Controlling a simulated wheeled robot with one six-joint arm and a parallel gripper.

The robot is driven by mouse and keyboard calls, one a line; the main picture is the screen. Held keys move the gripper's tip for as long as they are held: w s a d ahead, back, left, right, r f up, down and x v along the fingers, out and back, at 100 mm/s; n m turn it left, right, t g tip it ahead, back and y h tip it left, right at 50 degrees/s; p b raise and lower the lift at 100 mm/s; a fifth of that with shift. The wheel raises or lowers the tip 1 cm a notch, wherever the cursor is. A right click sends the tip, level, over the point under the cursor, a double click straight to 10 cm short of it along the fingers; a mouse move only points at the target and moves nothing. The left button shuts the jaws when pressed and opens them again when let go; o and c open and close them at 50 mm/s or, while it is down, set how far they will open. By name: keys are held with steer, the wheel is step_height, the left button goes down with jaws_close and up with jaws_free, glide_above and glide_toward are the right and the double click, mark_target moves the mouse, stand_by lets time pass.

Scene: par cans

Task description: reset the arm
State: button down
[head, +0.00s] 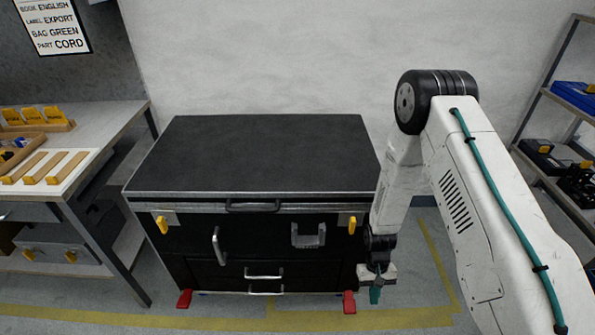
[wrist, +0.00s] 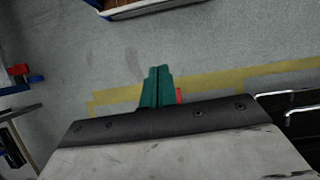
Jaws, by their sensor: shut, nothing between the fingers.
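My gripper (head: 375,293) hangs at the end of my white arm, in front of the right front corner of a black case (head: 265,150) in the head view. Its green fingers point down and are shut with nothing between them. In the wrist view the green fingers (wrist: 158,86) show together over the grey floor, with a yellow floor line behind them. A small red piece shows just beside the fingers there.
The black case has a closed lid, several handles, yellow latches (head: 352,225) and red feet (head: 349,302). A workbench (head: 95,125) with wooden holders stands at left. A shelf rack (head: 545,165) with a blue bin (head: 575,95) stands at right. Floor in front is clear.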

step_height(320, 180, up, 30)
steer(key=s+d, duration=0.1)
steer(key=s, duration=0.1)
steer(key=s+r+t, duration=0.2)
steer(key=s+r, duration=0.3)
steer(key=r, duration=0.3)
steer(key=s+d+r+t, duration=0.1)
steer(key=s+r+t, duration=0.1)
steer(key=s+r, duration=0.3)
steer(key=s+d+r+t, duration=0.1)
steer(key=s+r, duration=0.5)
steer(key=r, duration=0.6)
steer(key=shift+r+t, duration=0.15)
steer(key=shift+t, duration=0.45)
steer(key=shift+a, duration=0.1)
